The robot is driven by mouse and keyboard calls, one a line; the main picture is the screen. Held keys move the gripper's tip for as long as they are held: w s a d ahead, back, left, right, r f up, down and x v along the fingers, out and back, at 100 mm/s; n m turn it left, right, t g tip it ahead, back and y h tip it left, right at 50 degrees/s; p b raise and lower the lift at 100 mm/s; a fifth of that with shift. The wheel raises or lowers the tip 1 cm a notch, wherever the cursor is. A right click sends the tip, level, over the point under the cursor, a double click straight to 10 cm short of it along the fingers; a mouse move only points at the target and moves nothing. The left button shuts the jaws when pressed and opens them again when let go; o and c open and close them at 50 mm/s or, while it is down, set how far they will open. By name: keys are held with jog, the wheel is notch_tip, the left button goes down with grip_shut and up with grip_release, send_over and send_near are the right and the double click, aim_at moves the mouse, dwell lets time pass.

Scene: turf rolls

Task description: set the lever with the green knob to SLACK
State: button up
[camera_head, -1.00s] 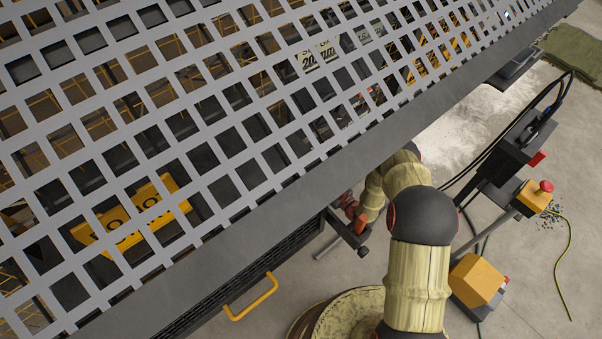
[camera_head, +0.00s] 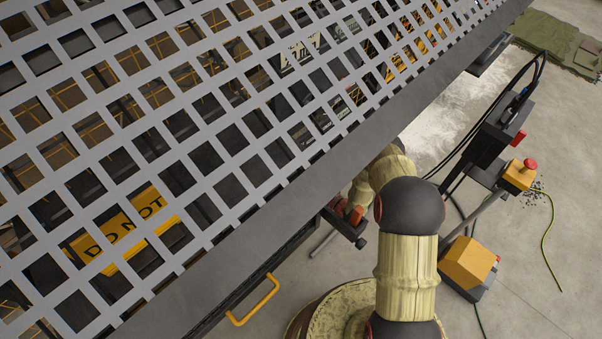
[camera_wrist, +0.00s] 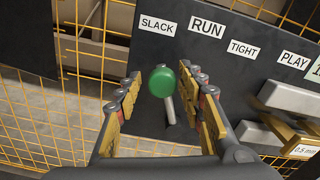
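The green knob (camera_wrist: 162,82) sits on a short grey lever stem (camera_wrist: 170,112) against a dark panel (camera_wrist: 145,60) in the wrist view. My gripper (camera_wrist: 162,76) is open, with one yellow-padded finger left of the knob and the other right of it. Gaps show on both sides of the knob, so I see no grip on it. The SLACK label (camera_wrist: 157,25) is above the knob, slightly to its left. The RUN label (camera_wrist: 208,28) is to the right of SLACK. In the head view the knob and lever cannot be made out.
The TIGHT label (camera_wrist: 243,48) and PLAY label (camera_wrist: 293,60) lie farther right. Grey blocks (camera_wrist: 285,100) stick out at the right. Yellow mesh (camera_wrist: 80,120) stands around the panel. In the head view a grey perforated guard (camera_head: 210,225) hangs over the machine, beside my arm.

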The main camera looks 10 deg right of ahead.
jog(key=shift+o, duration=0.2)
jog(key=v, duration=1.2)
jog(key=shift+d, duration=0.1)
dwell(0.3)
